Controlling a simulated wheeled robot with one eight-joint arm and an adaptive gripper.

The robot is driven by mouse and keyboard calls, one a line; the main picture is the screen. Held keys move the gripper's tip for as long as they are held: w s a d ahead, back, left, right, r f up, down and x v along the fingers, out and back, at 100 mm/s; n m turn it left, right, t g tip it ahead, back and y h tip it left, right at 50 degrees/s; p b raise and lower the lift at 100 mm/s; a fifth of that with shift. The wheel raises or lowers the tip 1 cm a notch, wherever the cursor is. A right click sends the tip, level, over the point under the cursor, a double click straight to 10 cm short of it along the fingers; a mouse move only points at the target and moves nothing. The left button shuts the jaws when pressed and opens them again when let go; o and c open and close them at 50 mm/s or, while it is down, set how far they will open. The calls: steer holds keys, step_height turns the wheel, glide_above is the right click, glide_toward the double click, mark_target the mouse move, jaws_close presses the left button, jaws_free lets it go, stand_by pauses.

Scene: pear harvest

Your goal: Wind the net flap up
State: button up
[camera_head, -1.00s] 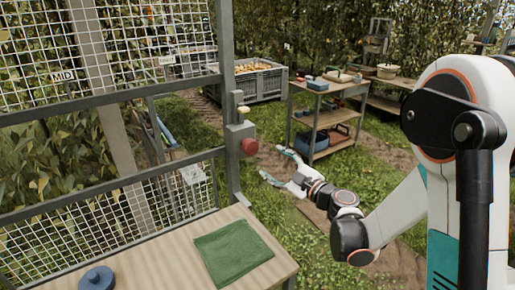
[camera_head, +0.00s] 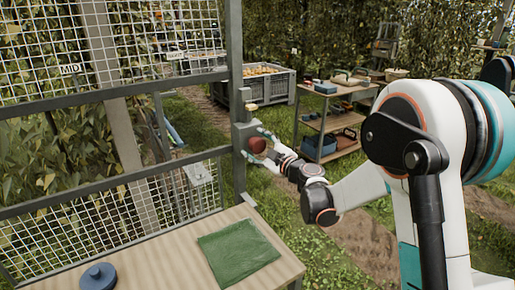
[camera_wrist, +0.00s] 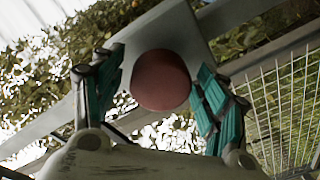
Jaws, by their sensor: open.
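A dark red round knob (camera_head: 256,145) sits on a grey box (camera_head: 243,132) on the upright post of the net frame. In the wrist view the knob (camera_wrist: 161,80) lies between my two teal fingers. My gripper (camera_head: 262,143) is open around the knob; I cannot tell whether either finger touches it. The net frame (camera_head: 120,93) has white mesh above and below, with an open gap between, and a "MID" label (camera_head: 71,69) on the left. I cannot tell which mesh is the flap.
A wooden bench (camera_head: 162,250) below the frame holds a green cloth (camera_head: 238,252) and a blue round object (camera_head: 97,277). A grey crate of pears (camera_head: 268,88) and a shelf cart (camera_head: 325,123) stand behind. Grass is clear right of the bench.

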steer(key=shift+w, duration=0.1)
steer(key=c, duration=1)
steer(key=shift+c, duration=0.2)
